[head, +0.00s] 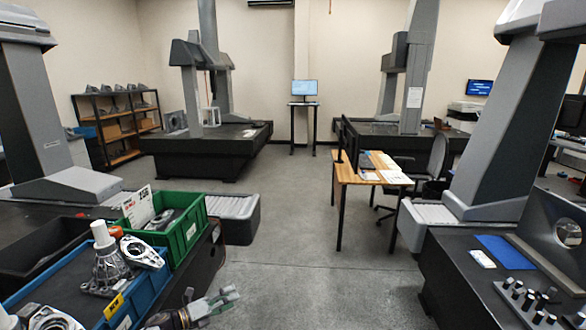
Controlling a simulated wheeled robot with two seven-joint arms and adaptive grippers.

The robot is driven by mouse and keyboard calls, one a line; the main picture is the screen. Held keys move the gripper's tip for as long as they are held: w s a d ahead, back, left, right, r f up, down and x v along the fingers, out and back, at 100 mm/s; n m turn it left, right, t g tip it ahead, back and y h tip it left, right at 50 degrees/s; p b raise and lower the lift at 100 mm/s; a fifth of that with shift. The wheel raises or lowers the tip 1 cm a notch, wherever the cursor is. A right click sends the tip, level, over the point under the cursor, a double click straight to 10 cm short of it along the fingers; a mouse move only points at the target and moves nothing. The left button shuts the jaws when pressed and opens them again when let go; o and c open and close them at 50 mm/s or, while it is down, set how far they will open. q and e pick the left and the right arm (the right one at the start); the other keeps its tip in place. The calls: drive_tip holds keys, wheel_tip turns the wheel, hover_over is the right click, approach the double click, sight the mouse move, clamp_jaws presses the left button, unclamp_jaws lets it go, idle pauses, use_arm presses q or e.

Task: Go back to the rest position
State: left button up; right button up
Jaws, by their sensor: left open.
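My left gripper (233,292) is low in the head view, left of the middle, over the grey floor. Its fingers are apart and nothing shows between them. It is to the right of the blue crate and apart from it in the picture. My right gripper is not in view.
At the left, a blue crate (128,306) holds metal castings, with a green crate (192,229) behind it and a black bin (22,268) beside it. A wooden desk (349,172) stands mid-right. A dark granite table (445,285) is at the right. Floor (310,270) between is clear.

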use_arm(q)
drive_tip(key=s+a+f+n+y, duration=0.3)
drive_tip(key=s+f+n, duration=0.4)
drive_tip(key=f, duration=0.4)
drive_tip(key=s+a+f+n+y, duration=0.2)
drive_tip(key=s+f+n+y, duration=0.35)
drive_tip(key=f, duration=0.55)
drive_tip(key=s+a+f+n+y, duration=0.2)
drive_tip(key=s+a+f+n, duration=0.1)
drive_tip(key=s+f+n, duration=0.65)
drive_tip(key=s+d+f+n+g, duration=0.1)
drive_tip(key=s+f+n+g, duration=0.2)
drive_tip(key=s, duration=1)
drive_tip(key=s+f+n+g+y, duration=0.1)
drive_tip(key=s+f+n+g, duration=0.2)
drive_tip(key=s+f, duration=0.6)
drive_tip(key=s+d+f+n+g+y, duration=0.1)
drive_tip(key=s+f+n+g, duration=0.2)
drive_tip(key=s, duration=1.4)
wheel_tip(320, 180, down, 3)
drive_tip(key=shift+s+d+f+g, duration=0.1)
drive_tip(key=shift+s+d+g, duration=0.05)
drive_tip(key=shift+d+g, duration=0.15)
drive_tip(key=shift+y, duration=0.25)
